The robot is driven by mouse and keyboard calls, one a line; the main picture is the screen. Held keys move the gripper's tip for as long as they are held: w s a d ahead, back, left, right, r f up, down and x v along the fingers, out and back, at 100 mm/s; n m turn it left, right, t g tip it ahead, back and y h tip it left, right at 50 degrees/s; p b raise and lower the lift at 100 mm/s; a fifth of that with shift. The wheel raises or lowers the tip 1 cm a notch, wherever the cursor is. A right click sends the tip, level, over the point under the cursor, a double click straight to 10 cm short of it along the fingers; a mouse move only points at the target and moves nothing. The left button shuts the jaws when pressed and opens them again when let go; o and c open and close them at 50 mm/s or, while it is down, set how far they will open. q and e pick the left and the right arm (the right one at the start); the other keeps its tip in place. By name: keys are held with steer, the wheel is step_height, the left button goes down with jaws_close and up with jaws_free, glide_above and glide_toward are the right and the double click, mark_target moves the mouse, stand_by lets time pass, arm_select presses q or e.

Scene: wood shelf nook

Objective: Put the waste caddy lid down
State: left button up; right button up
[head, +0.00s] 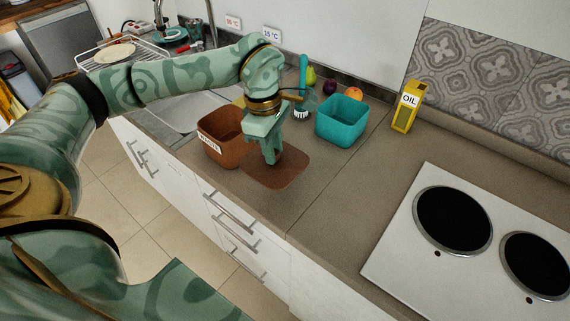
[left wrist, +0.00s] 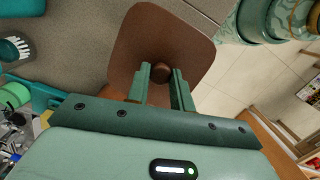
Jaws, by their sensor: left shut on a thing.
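The brown waste caddy lid (head: 288,171) is a flat, rounded square beside the caddy, over the front part of the counter. My left gripper (head: 272,160) points down and is shut on the lid's round knob. In the left wrist view the fingers (left wrist: 161,84) stand on either side of the knob, with the lid (left wrist: 160,32) spread out beyond them. I cannot tell whether the lid touches the counter. The brown waste caddy (head: 222,150) stands open just left of the lid, its label facing front. My right gripper is not in view.
A teal bin (head: 340,126) stands behind and right of the lid, with a brush (head: 302,108) and fruit behind. A yellow oil carton (head: 406,108) stands by the wall. The hob (head: 400,240) is at right. Bare counter (head: 335,190) lies between lid and hob.

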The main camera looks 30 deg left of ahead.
mark_target(283, 162)
arm_select(q)
steer(key=w+f, duration=0.1)
steer(key=f, duration=0.1)
steer(key=w+f+b, duration=0.1)
steer(key=w+f, duration=0.1)
steer(key=shift+w+f, duration=0.1)
steer(key=shift+f, duration=0.1)
steer(key=f, duration=0.3)
steer(key=shift+w+f+b, duration=0.2)
steer(key=shift+f+b, duration=0.05)
steer(key=shift+b, duration=0.15)
steer(key=o, duration=1)
steer(key=r+p, duration=0.1)
steer(key=r, duration=0.3)
steer(key=a+r+p, duration=0.1)
steer(key=r, duration=0.7)
steer(key=shift+s+a+r+p, duration=0.1)
steer(key=shift+s+a+p, duration=0.05)
steer(key=shift+p, duration=0.25)
